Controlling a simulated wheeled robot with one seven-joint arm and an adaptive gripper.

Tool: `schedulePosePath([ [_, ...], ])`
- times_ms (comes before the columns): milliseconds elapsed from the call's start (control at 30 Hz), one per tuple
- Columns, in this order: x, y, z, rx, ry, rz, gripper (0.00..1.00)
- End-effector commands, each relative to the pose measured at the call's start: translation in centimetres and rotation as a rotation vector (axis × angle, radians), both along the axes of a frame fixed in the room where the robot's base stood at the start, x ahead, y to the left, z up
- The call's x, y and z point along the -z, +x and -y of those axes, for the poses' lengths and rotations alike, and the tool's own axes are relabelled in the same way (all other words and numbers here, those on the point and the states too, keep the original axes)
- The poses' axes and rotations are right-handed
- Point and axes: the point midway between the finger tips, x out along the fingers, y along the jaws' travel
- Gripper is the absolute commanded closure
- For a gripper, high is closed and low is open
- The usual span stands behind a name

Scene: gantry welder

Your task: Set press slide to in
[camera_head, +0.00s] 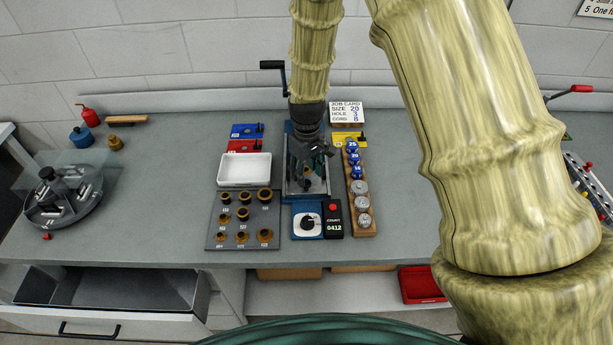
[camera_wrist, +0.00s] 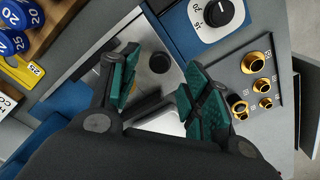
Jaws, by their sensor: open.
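The press (camera_head: 288,140) is a blue frame on the bench with a black crank at its upper left. Its slide appears to be the bright metal plate (camera_head: 297,190) low in the blue frame, largely covered by my gripper. In the wrist view the metal plate (camera_wrist: 175,82) carries a dark round knob (camera_wrist: 160,63), with another dark round part (camera_wrist: 147,104) behind it. My gripper (camera_head: 308,172) is over the plate, its green-padded fingers apart, one on each side of these parts in the wrist view (camera_wrist: 160,88). I cannot tell whether the fingers touch anything.
A dial box (camera_head: 307,225) and a counter (camera_head: 333,219) stand in front of the press. A grey board of brass rings (camera_head: 213,243) and a white tray (camera_head: 245,169) are left. A wooden rack (camera_head: 370,233) is right.

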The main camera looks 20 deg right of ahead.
Motion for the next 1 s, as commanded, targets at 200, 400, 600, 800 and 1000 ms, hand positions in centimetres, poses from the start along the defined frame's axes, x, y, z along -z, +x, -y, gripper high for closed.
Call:
schedulePosePath([
  [200,2.1,0.0,-0.1,-0.002,0.000,-0.002,0.52],
  [400,3.2,0.0,0.0,-0.002,0.000,0.000,0.52],
  [600,3.5,0.0,0.0,-0.002,0.000,0.000,0.52],
  [800,3.6,0.0,0.0,-0.002,0.000,0.000,0.56],
  [1000,3.5,0.0,0.0,-0.002,0.000,0.000,0.93],
])
